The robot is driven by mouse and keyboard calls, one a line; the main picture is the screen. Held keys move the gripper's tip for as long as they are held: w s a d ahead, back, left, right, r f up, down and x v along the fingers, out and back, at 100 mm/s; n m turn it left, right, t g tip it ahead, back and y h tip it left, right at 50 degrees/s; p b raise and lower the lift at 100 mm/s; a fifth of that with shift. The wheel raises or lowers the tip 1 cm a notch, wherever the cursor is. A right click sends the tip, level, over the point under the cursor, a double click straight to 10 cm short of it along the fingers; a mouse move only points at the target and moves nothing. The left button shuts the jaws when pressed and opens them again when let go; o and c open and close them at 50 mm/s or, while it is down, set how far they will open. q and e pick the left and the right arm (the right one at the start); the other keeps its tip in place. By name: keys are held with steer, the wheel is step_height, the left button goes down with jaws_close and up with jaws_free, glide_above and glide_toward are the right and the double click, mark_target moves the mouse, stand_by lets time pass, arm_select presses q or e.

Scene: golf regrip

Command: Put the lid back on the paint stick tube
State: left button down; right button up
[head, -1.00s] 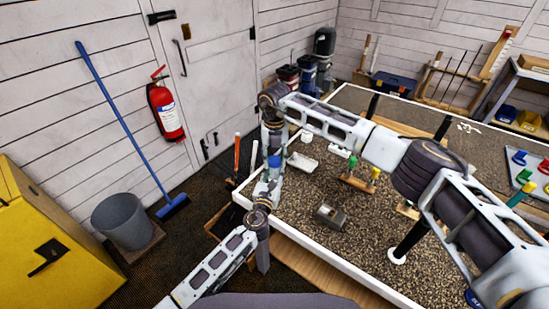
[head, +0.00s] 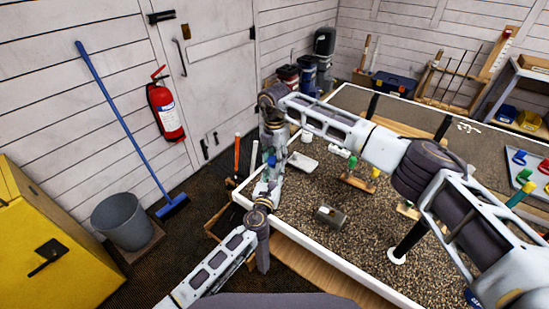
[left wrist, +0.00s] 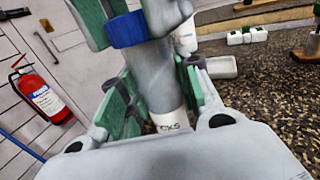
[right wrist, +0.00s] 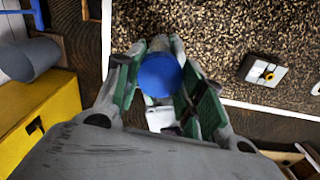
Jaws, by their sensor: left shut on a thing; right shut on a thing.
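The paint stick tube is a pale cylinder with dark lettering (left wrist: 170,122), upright between the green-padded fingers of my left gripper (left wrist: 160,105), which is shut on it. The blue lid (left wrist: 126,30) is above the tube in the left wrist view. My right gripper (right wrist: 158,85) is shut on the lid, which shows as a round blue disc (right wrist: 159,75) between its green pads. In the head view the grippers meet at the table's left edge, and the lid is a small blue patch (head: 271,160). Whether the lid touches the tube's rim I cannot tell.
The speckled table (head: 290,215) has a white edge. A bucket (head: 122,222) and broom (head: 130,130) stand left.

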steer(key=o, duration=1.1)
steer(key=shift+r, duration=2.3)
